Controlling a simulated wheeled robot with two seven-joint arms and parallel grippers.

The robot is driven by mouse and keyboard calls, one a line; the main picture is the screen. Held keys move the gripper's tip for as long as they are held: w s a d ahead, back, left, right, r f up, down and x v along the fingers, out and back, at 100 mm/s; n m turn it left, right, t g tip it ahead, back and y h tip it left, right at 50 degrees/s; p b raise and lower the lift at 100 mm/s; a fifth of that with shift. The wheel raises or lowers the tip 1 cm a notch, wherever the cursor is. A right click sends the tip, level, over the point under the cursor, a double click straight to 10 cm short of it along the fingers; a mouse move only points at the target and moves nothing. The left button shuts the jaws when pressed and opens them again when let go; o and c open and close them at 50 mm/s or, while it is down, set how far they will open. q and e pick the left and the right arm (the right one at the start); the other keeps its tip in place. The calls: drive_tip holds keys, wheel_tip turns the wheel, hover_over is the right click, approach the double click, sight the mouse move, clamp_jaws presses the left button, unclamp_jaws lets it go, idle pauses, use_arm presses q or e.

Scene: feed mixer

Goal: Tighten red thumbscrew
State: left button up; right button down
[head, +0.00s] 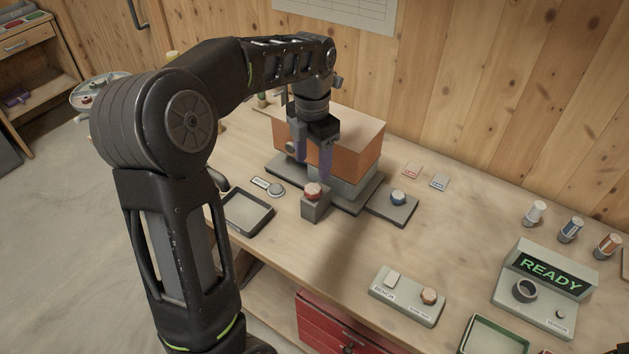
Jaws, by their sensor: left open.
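My left gripper (311,172) points down just above and behind the thumbscrew. Its two fingers are spread apart with nothing visible between them, in front of the orange-brown box (357,140) of the mixer. I cannot tell whether a fingertip touches the thumbscrew. My right gripper is not in view.
A grey panel (407,305) with an orange-brown knob is in front. A console (545,285) reading READY stands far right.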

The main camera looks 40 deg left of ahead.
sight(313, 188)
use_arm(q)
drive_tip(key=shift+f+p, duration=0.85)
drive_tip(key=shift+f, duration=3.05)
drive_tip(key=shift+c, duration=0.4)
clamp_jaws()
drive_tip(key=shift+m, duration=0.4)
